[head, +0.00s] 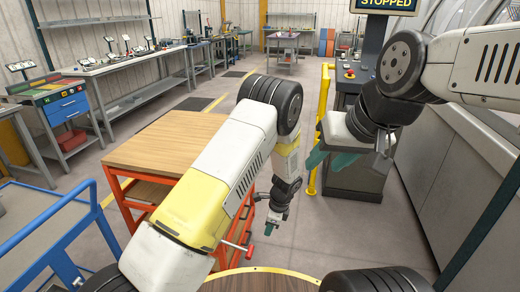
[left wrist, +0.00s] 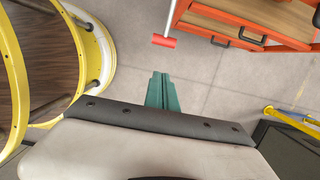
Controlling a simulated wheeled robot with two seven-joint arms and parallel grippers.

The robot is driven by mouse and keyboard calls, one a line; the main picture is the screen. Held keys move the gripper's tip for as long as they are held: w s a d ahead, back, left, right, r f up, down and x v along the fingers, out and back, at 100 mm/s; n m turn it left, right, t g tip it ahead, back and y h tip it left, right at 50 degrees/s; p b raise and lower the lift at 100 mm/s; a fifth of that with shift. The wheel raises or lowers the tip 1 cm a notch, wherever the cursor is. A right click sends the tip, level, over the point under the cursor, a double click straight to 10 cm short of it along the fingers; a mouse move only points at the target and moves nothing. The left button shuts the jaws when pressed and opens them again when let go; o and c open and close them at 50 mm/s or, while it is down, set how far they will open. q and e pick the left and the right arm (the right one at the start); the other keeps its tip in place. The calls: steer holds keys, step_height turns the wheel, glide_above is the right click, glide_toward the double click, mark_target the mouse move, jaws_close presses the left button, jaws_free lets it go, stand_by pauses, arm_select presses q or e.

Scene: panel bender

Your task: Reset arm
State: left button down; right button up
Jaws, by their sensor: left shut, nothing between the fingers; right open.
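My left gripper (head: 271,225) hangs low in the middle of the head view, beside the orange cart and above the grey floor. Its green fingers are together with nothing between them, and they also show in the left wrist view (left wrist: 161,92). My right gripper (head: 326,158) is at the right of the head view, in front of the control stand. Its green fingers are spread and appear empty, partly overlapped by my own wrist.
An orange cart with a wooden top (head: 165,140) stands just left of my left arm. A yellow rail (head: 323,110) and a control stand (head: 352,180) with a "STOPPED" screen (head: 388,4) are ahead. A blue cart (head: 45,235) is at the left. Grey floor (head: 305,235) lies between.

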arm_select(q)
steer(key=s+a+r+n+t+h, duration=0.1)
steer(key=a+r+n, duration=0.2)
steer(key=r, duration=0.7)
steer(key=a+r+n+h, duration=0.1)
steer(key=a+r+n, duration=0.25)
steer(key=r, duration=0.65)
steer(key=s+a+r+n+t+h, duration=0.1)
steer(key=a+r+n, duration=0.25)
steer(key=r, duration=0.65)
steer(key=s+a+r+n+t, duration=0.1)
steer(key=s+a+r+n, duration=0.2)
steer(key=s+r, duration=0.2)
steer(key=s+a+r+n+t+h, duration=0.1)
steer(key=s+a+r+n, duration=0.2)
steer(key=s, duration=0.5)
steer(key=s+a+r+n+t, duration=0.1)
steer(key=s+a+r+n, duration=0.2)
steer(key=s+r, duration=0.3)
steer(key=shift+s+a+r+n+t+h, duration=0.15)
steer(key=shift+s+r+n+t+h, duration=0.2)
steer(key=shift+s+n, duration=0.25)
